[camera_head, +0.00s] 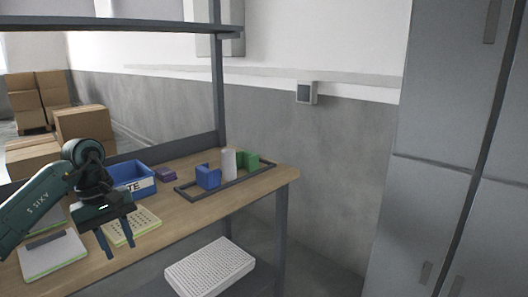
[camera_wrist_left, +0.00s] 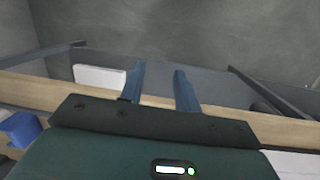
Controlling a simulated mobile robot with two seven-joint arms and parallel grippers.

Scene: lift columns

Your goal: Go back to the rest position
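My left gripper (camera_head: 114,246) hangs from the arm at the left of the head view, fingers pointing down, above the front part of the wooden table. Its two blue fingers are apart with nothing between them. In the left wrist view the fingers of my left gripper (camera_wrist_left: 160,84) also show spread and empty, in front of the table edge. My right gripper is not in view.
The wooden table (camera_head: 232,196) holds a blue bin (camera_head: 136,186), a dark frame (camera_head: 232,184) with blue and green blocks and a white cylinder, and a yellowish tray (camera_head: 146,222). A white perforated box (camera_head: 210,268) sits below. Grey cabinets (camera_head: 432,130) stand right.

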